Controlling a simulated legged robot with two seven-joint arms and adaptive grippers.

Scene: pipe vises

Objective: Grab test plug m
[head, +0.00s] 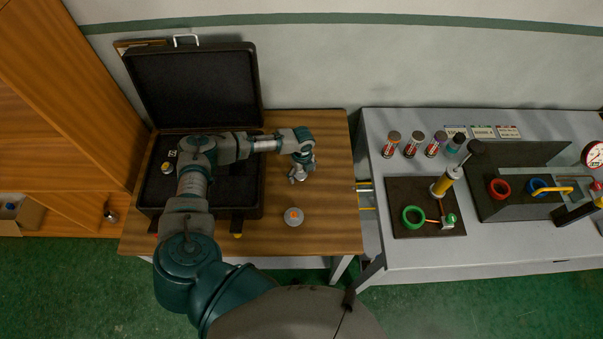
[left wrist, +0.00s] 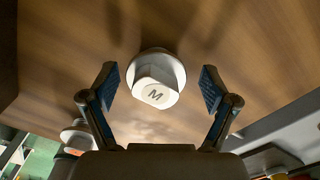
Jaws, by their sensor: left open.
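Test plug M (left wrist: 157,82) is a white plug with a grey letter M on its end. In the left wrist view it stands on the wooden table (head: 335,236), between the two open fingers of my left gripper (left wrist: 160,88) and not touching either. In the head view my left gripper (head: 300,173) hangs over the right part of the table and mostly hides the plug. My right gripper is in neither view.
A grey round plug with an orange centre (head: 293,216) stands nearer the table's front edge. An open black case (head: 190,88) lies at the left. A grey workbench (head: 425,258) with vises and several cylinders is at the right.

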